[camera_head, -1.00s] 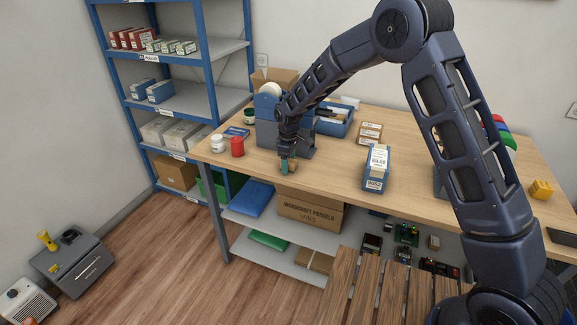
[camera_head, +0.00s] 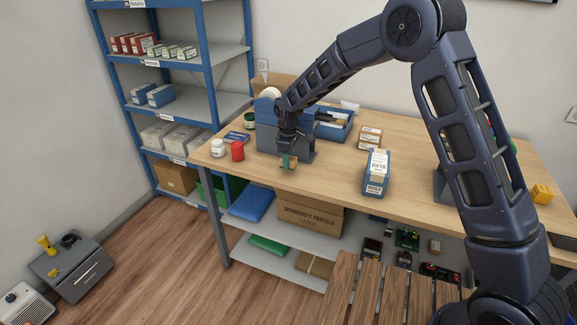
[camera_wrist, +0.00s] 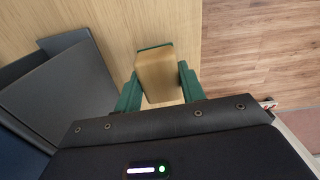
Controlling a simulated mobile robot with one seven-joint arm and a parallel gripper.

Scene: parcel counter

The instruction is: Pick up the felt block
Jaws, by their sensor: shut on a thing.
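The felt block (camera_wrist: 157,72) is a tan, wood-coloured block with a dark green layer along its far edge. In the wrist view it sits between the two green fingers of my gripper (camera_wrist: 157,90), which is shut on it. In the head view my gripper (camera_head: 287,165) points down over the front left part of the table, with the tan block (camera_head: 292,161) small and partly hidden by the fingers. It appears to be slightly above the tabletop.
A grey-blue stand (camera_head: 303,148) is close behind my gripper. A red jar (camera_head: 237,151) and a white jar (camera_head: 217,148) stand to the left. A blue box with a label (camera_head: 376,172) stands to the right. The table's front edge is close.

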